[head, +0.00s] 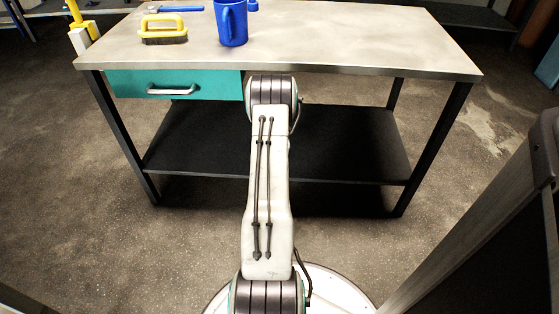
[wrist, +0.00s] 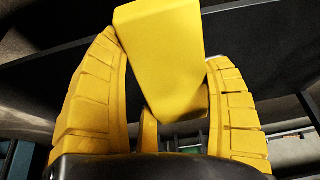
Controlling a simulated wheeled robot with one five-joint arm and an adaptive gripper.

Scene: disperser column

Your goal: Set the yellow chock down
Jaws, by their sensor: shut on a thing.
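The yellow chock (wrist: 160,50) fills the upper middle of the wrist view, a smooth wedge-like block. My gripper (wrist: 166,46) has two ribbed yellow fingers, one on each side of the chock, and is shut on it. The chock sticks out past the fingertips and looks tilted. A dark surface lies behind it in the wrist view. In the head view my arm reaches forward to the workbench's front edge. My gripper and the chock are hidden there.
The workbench top (head: 340,40) is bare on its right. A blue mug (head: 231,24), a yellow brush (head: 163,29) and a blue-handled tool (head: 180,9) stand or lie on its left half. Below are a closed teal drawer (head: 215,84) and a dark lower shelf (head: 350,145), bare where visible.

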